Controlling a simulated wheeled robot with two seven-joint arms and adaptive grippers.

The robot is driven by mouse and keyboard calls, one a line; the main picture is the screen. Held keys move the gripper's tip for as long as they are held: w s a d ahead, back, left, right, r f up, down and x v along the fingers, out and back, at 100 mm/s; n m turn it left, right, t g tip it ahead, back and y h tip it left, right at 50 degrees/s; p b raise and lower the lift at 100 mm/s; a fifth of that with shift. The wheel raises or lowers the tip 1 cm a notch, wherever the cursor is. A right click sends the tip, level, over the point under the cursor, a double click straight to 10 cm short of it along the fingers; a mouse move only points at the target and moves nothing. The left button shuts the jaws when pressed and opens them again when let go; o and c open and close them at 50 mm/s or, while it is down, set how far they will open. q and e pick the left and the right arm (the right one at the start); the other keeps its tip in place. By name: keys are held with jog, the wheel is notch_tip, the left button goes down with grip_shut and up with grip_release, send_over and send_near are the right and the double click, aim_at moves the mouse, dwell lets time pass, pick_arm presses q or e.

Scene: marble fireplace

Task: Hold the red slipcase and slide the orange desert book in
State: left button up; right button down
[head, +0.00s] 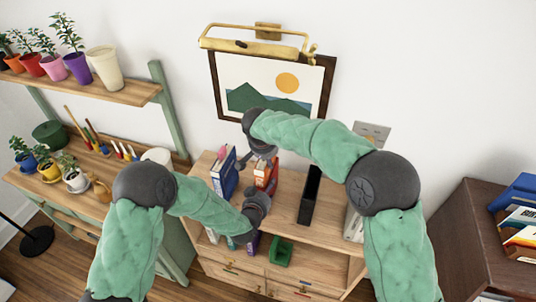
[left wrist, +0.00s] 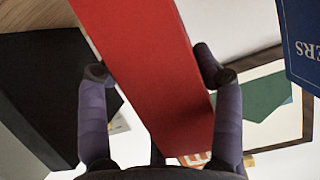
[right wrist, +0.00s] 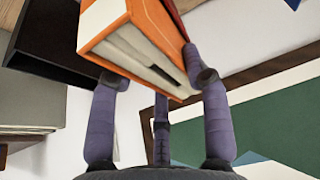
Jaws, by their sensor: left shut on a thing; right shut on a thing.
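The red slipcase (left wrist: 140,65) is between the fingers of my left gripper (left wrist: 155,75) in the left wrist view, and the gripper is shut on it. The orange book (right wrist: 135,40) is between the fingers of my right gripper (right wrist: 160,80) in the right wrist view, its pale page edges facing the camera. A small orange patch with pale lettering also shows below the slipcase in the left wrist view. In the head view both grippers are close together over the cabinet top, around the red and orange pieces (head: 266,175). How far the book is inside the slipcase is hidden.
A black slipcase (head: 310,195) stands right of the grippers on the wooden cabinet (head: 335,222). A blue book (head: 224,173) stands close on the left. Pale books are at the right, partly behind my right arm. A framed picture (head: 321,95) hangs behind.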

pick_arm(q)
jog(key=shift+s+f, duration=0.25)
jog(key=shift+f, duration=0.1)
pick_arm(e)
jog(key=shift+f, duration=1.6)
jog(key=c, duration=0.5)
grip_release()
jog(key=v, duration=1.2)
jog(key=shift+s, duration=0.1)
pick_arm(q)
jog(key=o, duration=1.3)
jog(key=shift+w+r, duration=0.15)
jog(key=shift+w, duration=0.05)
jog(key=shift+r, duration=0.1)
